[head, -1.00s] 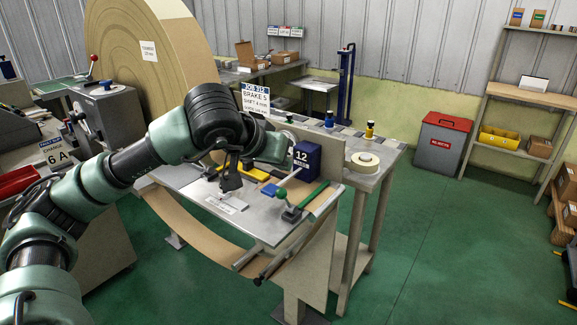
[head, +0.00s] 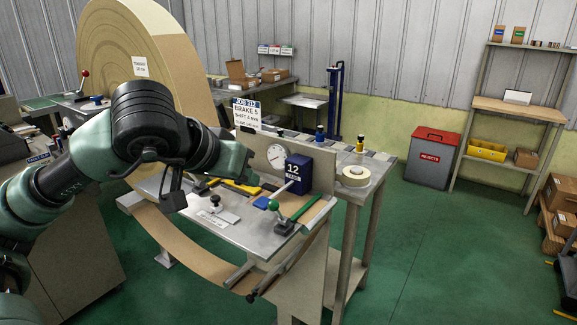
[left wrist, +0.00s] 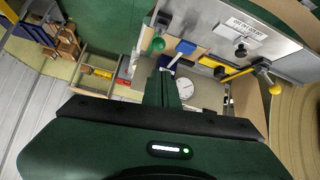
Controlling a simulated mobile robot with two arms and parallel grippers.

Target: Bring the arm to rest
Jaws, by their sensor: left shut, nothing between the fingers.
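My left arm (head: 140,120) comes in from the left and bends over the left side of the workbench. Its gripper (head: 240,160) hangs in the air above the bench's back part, before the big paper roll. In the left wrist view the gripper (left wrist: 166,82) shows with its fingers together and nothing between them. My right arm is not in view.
A large paper roll (head: 135,50) stands behind the arm. A round gauge (head: 276,158) and a job sign (head: 246,113) stand at the bench's back. A tape roll (head: 355,176) lies on the right-hand table.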

